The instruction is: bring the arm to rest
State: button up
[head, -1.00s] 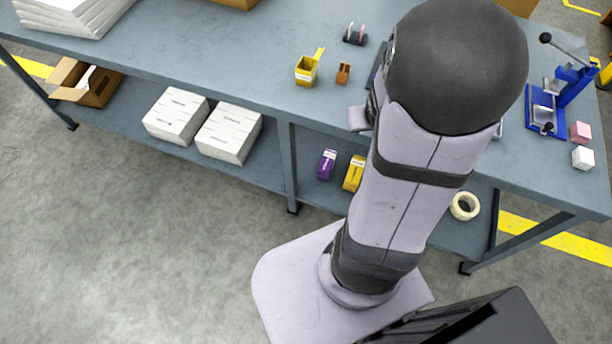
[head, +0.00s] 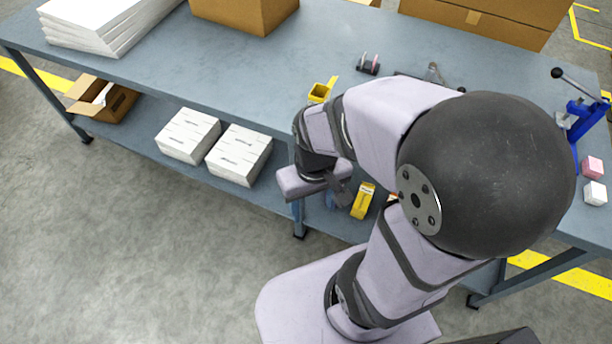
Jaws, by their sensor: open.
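My arm rises from its lilac base in the lower middle of the head view and bends at a large dark elbow. From there the forearm reaches left to the wrist, in front of the table's near edge. My gripper (head: 338,192) hangs at the end of the wrist, beside the table's front and above the lower shelf as seen from here. It is open, and I see nothing held in it. Its fingertips are small and partly hidden, so the gap between them is hard to see.
The blue-grey table (head: 240,70) runs across the view. A yellow holder (head: 319,93) stands just behind the wrist. White packs (head: 239,155) and a yellow box (head: 362,201) are on the lower shelf (head: 160,145). A blue press (head: 584,118) stands at right. The floor at left is clear.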

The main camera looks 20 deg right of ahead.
notch_tip(320, 180, up, 7)
jog(key=p, duration=0.7)
jog(key=shift+r, duration=0.2)
dwell(0.4)
